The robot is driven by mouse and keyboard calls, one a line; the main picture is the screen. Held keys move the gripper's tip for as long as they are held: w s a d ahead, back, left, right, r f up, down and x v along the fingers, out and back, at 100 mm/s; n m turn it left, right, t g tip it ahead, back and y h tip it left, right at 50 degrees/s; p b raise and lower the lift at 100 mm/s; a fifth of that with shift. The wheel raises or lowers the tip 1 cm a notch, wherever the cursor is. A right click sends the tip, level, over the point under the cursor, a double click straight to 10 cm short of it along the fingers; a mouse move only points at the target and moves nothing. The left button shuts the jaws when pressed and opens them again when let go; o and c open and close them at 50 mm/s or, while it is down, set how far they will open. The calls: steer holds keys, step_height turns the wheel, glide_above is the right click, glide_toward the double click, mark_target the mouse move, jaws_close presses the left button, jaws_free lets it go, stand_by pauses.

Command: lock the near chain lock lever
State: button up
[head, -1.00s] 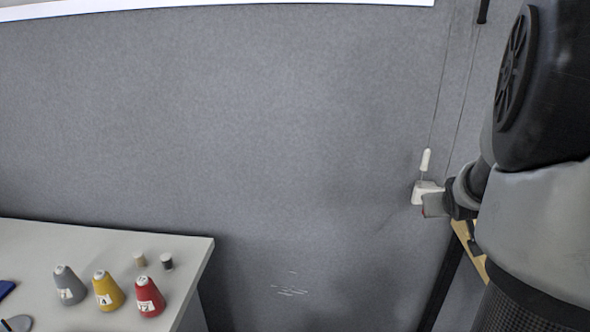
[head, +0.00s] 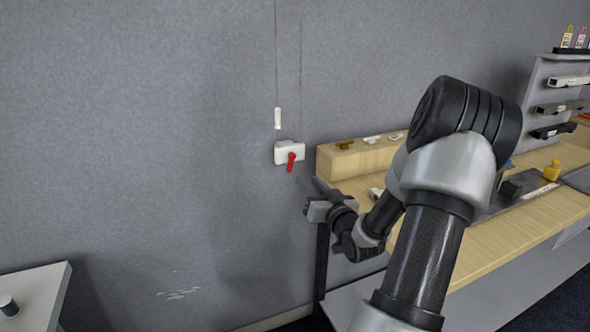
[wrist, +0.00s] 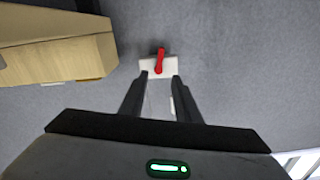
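The chain lock is a small white box (head: 284,150) on the grey wall. Its red lever (head: 291,163) hangs downward, tilted slightly left at its lower end. In the wrist view the lever (wrist: 161,62) and white box (wrist: 148,66) show just beyond my fingertips. My gripper (head: 309,186) is below and slightly right of the lock in the head view. In the wrist view my gripper (wrist: 160,76) has its fingers apart, with no object visibly held. The gap between fingertips and lever is hard to judge.
A white chain pull (head: 278,118) hangs on a thin line above the lock. A wooden bench (head: 525,215) with a raised wooden block (head: 335,162) stands right of the lock. A pale table corner (head: 40,290) is at lower left. The wall left of the lock is clear.

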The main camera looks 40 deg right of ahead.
mark_target(292, 163)
steer(key=b+x, duration=0.1)
steer(key=x, duration=1)
steer(key=shift+d, duration=0.1)
